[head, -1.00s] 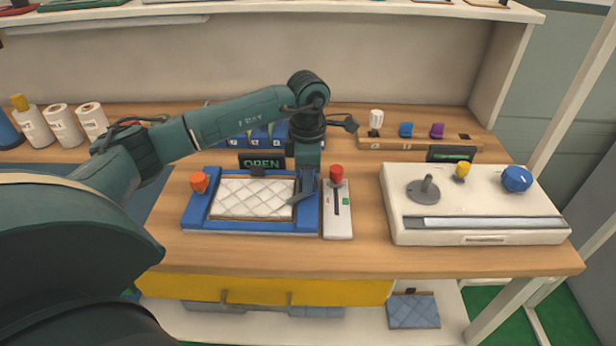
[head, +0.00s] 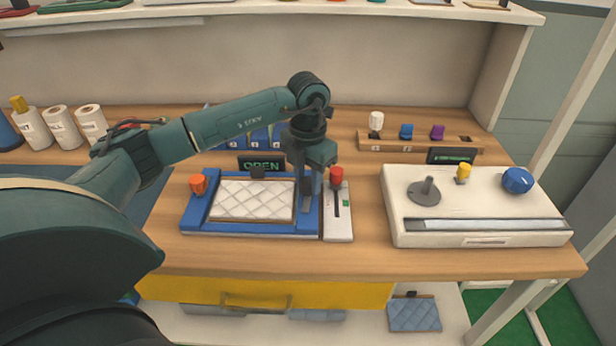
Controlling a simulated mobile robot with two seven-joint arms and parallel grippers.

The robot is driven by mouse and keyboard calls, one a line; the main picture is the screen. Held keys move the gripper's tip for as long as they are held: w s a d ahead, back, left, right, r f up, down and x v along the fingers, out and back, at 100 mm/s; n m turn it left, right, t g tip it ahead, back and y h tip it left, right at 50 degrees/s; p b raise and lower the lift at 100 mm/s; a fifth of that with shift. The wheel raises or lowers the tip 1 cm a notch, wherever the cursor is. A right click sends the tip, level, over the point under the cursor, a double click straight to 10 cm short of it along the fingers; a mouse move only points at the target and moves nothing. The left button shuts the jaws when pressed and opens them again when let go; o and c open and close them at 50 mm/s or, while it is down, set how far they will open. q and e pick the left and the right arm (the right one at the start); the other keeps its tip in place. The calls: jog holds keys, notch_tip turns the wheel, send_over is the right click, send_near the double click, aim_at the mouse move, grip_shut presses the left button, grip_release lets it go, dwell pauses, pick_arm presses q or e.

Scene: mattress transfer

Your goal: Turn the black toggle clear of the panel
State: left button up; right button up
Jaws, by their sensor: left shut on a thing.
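The white quilted panel (head: 252,201) lies in the blue frame (head: 198,221) on the table. My left gripper (head: 308,186) points down at the frame's right side and is shut on the black toggle (head: 305,205). The gripper hides the toggle's upper part. The visible dark end of the toggle lies over the blue right rail, just beside the panel's right edge, and points toward the front. I cannot tell exactly how much gap lies between them. My right gripper is not in view.
A red-knobbed slider box (head: 338,222) stands close to the right of the frame. An orange knob (head: 198,185) sits at the frame's left corner. An OPEN display (head: 262,164) stands behind. A white console (head: 480,228) is farther right. Bare table lies in front.

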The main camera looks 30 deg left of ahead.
aim_at(308, 181)
pick_arm(q)
jog(key=shift+n, duration=0.5)
jog(key=o, duration=1)
jog(key=shift+c, duration=0.2)
notch_tip(308, 181, up, 13)
jog(key=b, duration=0.1)
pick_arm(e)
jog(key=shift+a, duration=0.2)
pick_arm(q)
jog(key=shift+s, duration=0.1)
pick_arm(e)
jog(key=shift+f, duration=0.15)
